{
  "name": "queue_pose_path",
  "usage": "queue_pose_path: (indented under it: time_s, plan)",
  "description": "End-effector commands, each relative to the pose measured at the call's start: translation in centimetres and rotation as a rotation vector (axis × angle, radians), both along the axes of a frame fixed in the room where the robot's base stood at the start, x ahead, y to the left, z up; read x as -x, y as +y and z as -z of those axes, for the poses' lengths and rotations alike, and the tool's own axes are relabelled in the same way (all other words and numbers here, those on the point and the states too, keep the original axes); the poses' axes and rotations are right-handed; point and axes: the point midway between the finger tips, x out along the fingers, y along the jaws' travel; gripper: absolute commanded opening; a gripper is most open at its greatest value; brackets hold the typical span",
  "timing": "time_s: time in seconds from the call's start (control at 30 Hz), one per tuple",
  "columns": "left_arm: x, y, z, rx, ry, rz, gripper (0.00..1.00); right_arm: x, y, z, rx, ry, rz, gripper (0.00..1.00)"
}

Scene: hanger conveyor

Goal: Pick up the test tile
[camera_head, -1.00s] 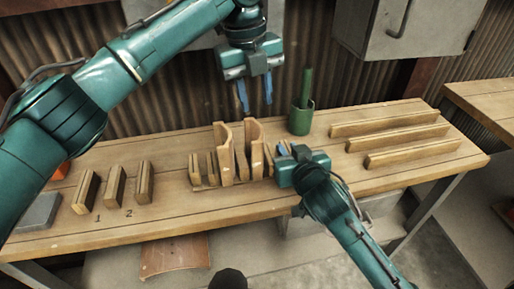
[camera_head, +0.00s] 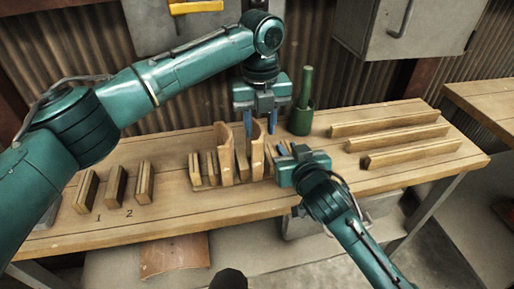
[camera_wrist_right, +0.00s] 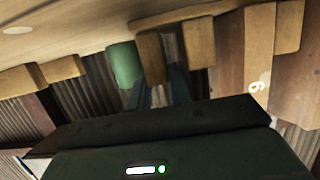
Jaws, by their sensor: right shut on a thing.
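The test tile cannot be singled out by any mark; several plain wooden pieces stand in a wooden rack (camera_head: 227,163) mid-bench. My right gripper (camera_head: 287,150) is at the rack's right end, shut on what seems to be a wooden piece there, largely hidden by the gripper. In the right wrist view the blue fingers (camera_wrist_right: 160,90) reach up beside upright wooden pieces (camera_wrist_right: 150,57), and a light digit shows on a wider board (camera_wrist_right: 258,55). My left gripper (camera_head: 260,122) is open and empty, with its blue fingertips pointing down near the tall rack boards.
A green cup (camera_head: 301,120) with a green rod stands behind my right gripper. Long wooden strips (camera_head: 390,129) lie at the right. Wooden blocks (camera_head: 115,185) stand at the left by painted numbers. The bench (camera_head: 170,222) is clear along its front.

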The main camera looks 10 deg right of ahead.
Motion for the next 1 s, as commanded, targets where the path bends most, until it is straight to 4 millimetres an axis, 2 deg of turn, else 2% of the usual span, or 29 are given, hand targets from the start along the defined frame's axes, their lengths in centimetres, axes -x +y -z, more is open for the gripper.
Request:
queue_pose_path:
  time_s: [0.1,0.2,0.5,0.9,1.0]
  plan:
    - [0.2,-0.4,2.0,-0.002,0.003,-0.001,0.34,0.0,0.0,0.0,0.0,0.0,0.0,0.0]
    - [0.2,-0.4,3.1,-0.001,0.002,-0.001,0.34,0.0,0.0,0.0,0.0,0.0,0.0,0.0]
    - [0.1,-0.4,3.6,0.001,0.001,-0.001,0.34,0.0,0.0,0.0,0.0,0.0,0.0,0.0]
    - [0.1,-0.4,3.5,0.001,0.001,-0.001,0.01,0.0,0.0,0.0,0.0,0.0,0.0,0.0]
    - [0.1,-0.4,3.5,0.001,0.001,-0.001,0.0,0.0,0.0,0.0,0.0,0.0,0.0,0.0]
